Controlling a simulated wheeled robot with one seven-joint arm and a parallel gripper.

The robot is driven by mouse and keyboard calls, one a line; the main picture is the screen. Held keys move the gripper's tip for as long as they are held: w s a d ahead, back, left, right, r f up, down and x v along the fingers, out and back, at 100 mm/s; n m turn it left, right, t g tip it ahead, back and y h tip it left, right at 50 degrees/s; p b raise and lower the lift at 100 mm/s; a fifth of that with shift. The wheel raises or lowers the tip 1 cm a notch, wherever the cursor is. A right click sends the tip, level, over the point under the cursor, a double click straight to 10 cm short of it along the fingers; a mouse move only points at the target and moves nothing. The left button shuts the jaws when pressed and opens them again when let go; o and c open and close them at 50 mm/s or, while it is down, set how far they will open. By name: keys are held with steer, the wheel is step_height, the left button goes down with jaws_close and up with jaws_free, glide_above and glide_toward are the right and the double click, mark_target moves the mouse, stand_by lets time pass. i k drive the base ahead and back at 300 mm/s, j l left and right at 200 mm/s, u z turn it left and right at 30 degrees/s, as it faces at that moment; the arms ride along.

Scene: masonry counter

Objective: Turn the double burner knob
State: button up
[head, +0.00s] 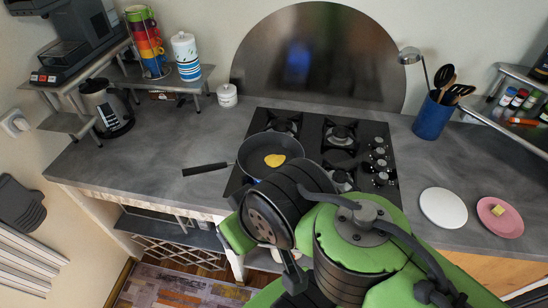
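A black gas hob (328,131) is set in the grey counter. A column of several dark knobs with silvery rims (380,163) runs along its right side. I cannot tell which one is the double burner knob. Burners show at the back left (284,125) and back right (340,135); a front right burner is partly hidden by my arm. A black frying pan (262,172) with a yellow piece of food (275,160) sits on the left burners, handle pointing left. My green and black arm covers the hob's front edge. My gripper is hidden behind it.
A blue utensil pot (433,119) stands right of the hob. A white plate (443,208) and a pink plate (497,222) with a yellow piece lie at the front right. A curved metal splashback (300,60) stands behind. The left counter is mostly clear.

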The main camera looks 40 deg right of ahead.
mark_target(381, 164)
steer(key=z, duration=2.4)
